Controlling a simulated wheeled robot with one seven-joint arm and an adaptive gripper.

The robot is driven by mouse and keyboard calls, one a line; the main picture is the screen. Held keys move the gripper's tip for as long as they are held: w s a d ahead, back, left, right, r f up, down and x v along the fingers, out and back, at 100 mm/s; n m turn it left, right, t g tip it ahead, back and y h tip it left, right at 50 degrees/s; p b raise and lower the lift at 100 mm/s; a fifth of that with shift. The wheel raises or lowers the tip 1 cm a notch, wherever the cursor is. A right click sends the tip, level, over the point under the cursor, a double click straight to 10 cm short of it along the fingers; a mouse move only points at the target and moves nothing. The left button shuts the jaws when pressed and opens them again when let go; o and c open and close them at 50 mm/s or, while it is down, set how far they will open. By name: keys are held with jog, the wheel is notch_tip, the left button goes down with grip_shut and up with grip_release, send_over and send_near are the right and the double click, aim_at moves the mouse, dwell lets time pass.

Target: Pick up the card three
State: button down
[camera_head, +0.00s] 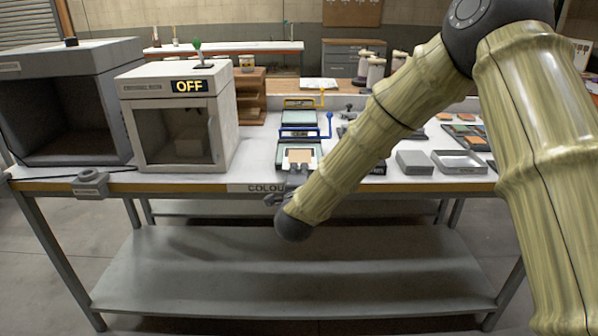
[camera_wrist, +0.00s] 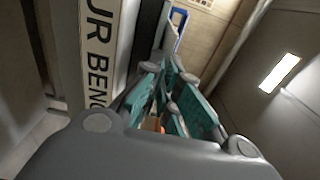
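A small tan-orange card (camera_head: 299,157) shows on a pale tray-like station at the front edge of the bench. I cannot read a number on it. My gripper (camera_head: 297,170) is low at this bench edge, just in front of the card and very close to it. In the wrist view, its teal-padded fingers (camera_wrist: 172,95) stand with a gap between them. A bit of orange (camera_wrist: 156,124) shows in that gap; I cannot tell if it is the card. Whether the fingers touch the card is hidden.
A white box marked OFF (camera_head: 178,118) and a larger grey booth (camera_head: 68,105) stand at the left. Blue-handled (camera_head: 329,126) and yellow-handled (camera_head: 322,94) stations are behind the card. Grey trays (camera_head: 459,161) and colour blocks (camera_head: 466,130) lie to the right.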

notch_tip(320, 180, up, 2)
jog(key=shift+r+p, duration=0.15)
jog(key=shift+p, duration=0.2)
jog(key=shift+s, duration=0.1)
jog(key=s+r, duration=0.2)
jog(key=s, duration=0.5)
jog(key=s+r+p, duration=0.1)
jog(key=s+r, duration=0.1)
jog(key=s, duration=0.4)
jog(key=shift+s+a+r, duration=0.25)
jog(key=shift+s+r, duration=0.15)
jog(key=shift+f, duration=0.1)
